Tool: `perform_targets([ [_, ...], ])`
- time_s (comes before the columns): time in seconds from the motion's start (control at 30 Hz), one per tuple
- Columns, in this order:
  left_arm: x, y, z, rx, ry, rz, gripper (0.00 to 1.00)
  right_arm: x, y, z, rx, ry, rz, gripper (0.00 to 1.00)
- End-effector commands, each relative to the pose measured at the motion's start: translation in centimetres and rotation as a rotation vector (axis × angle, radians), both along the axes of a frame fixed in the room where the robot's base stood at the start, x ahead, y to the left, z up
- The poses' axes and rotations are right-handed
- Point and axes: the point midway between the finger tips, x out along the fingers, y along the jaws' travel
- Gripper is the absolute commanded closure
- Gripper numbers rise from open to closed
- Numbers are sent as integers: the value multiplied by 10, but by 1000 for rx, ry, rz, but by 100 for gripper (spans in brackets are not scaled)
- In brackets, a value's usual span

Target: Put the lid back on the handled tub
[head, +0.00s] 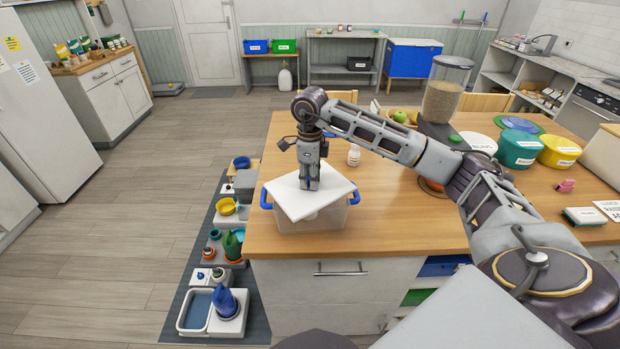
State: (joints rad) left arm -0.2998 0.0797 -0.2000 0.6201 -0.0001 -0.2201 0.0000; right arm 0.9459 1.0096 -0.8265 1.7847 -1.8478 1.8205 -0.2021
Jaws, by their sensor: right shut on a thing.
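The handled tub (313,222) is a translucent box with blue handles, standing near the left end of the wooden table. One blue handle (265,199) shows at its left and another at its right. The white lid (334,198) is over the tub's top, turned at an angle to the rim, so a front part of the tub is uncovered. My right gripper (310,184) points down over the lid and is shut on it. I cannot tell whether the lid touches the rim. My left gripper is not in view.
A small white bottle (353,156) stands behind the tub. A grain dispenser (444,92), a teal tub (518,150) and a yellow tub (559,151) stand farther right on the table (400,220). Bowls and a blue jug (224,302) sit on the floor mat at the left.

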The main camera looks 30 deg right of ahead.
Motion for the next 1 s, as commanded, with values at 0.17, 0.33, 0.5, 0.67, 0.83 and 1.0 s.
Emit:
perform_targets([
  [0.17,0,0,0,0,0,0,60,0,0,0,0,0,0,100],
  [0.33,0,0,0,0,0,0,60,0,0,0,0,0,0,100],
  [0.5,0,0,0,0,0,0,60,0,0,0,0,0,0,62],
  [0.67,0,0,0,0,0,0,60,0,0,0,0,0,0,50],
  [0.83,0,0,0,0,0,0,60,0,0,0,0,0,0,50],
  [1.0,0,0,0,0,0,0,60,0,0,0,0,0,0,28],
])
